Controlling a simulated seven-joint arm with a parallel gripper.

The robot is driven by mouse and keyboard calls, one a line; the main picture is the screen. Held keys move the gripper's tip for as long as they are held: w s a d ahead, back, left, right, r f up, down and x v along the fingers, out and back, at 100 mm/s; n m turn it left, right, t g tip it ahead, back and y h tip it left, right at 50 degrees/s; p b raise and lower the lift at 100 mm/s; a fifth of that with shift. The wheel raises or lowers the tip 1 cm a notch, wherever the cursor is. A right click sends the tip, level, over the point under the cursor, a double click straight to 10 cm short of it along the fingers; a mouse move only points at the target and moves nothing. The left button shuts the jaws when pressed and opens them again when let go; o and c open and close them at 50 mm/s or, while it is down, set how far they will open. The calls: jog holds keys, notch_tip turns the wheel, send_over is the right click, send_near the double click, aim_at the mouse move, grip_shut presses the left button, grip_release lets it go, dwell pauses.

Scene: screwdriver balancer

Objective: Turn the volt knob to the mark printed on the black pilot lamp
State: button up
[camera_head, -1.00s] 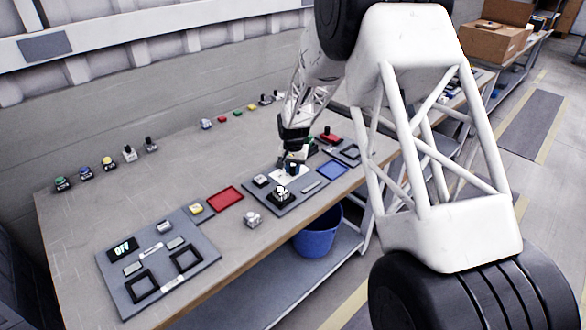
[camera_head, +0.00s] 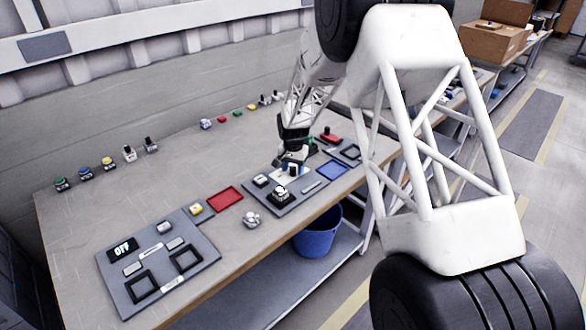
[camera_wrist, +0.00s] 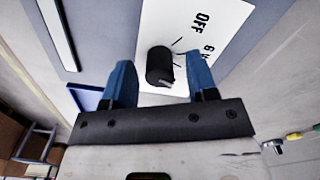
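A black knob (camera_wrist: 160,66) stands on a white dial plate (camera_wrist: 212,28) in the wrist view. The plate carries the printed words "OFF" and a partly cut-off "6 V". My gripper (camera_wrist: 161,82) is open, its two blue fingers on either side of the knob with gaps between. In the head view my gripper (camera_head: 291,170) is low over the middle panel (camera_head: 262,207), largely covering the knob and the white plate. I cannot pick out the black pilot lamp or read its mark.
A grey panel (camera_head: 207,266) with a display reading "OFF" lies at the table's near left. A red tray (camera_head: 225,198) and a blue tray (camera_head: 332,169) flank the middle panel. Several small buttons and switches line the table's back. A blue bin (camera_head: 318,232) stands below.

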aim_at(294, 168)
jog(key=shift+r, duration=0.15)
jog(key=shift+r, duration=3.75)
jog(key=shift+r, duration=0.1)
jog(key=shift+s+d+r, duration=0.15)
jog(key=shift+r, duration=0.05)
jog(key=s+d+r+n, duration=0.1)
jog(key=s+d+r, duration=0.45)
jog(key=s, duration=0.25)
jog(key=s+d+r+t, duration=0.1)
jog(key=s+d+r, duration=0.3)
jog(key=s+r, duration=0.35)
jog(key=s+d+r+n, duration=0.1)
jog(key=s+d+r, duration=0.3)
jog(key=s+r, duration=0.3)
jog(key=s+d+n, duration=0.1)
jog(key=s+d, duration=0.3)
jog(key=s, duration=1.1)
jog(key=s+d+t, duration=0.1)
jog(key=s+d, duration=0.2)
jog(key=s, duration=1.2)
jog(key=shift+d+r+n+t, duration=0.3)
jog(key=shift+d+r+n, duration=0.1)
jog(key=shift+r, duration=0.05)
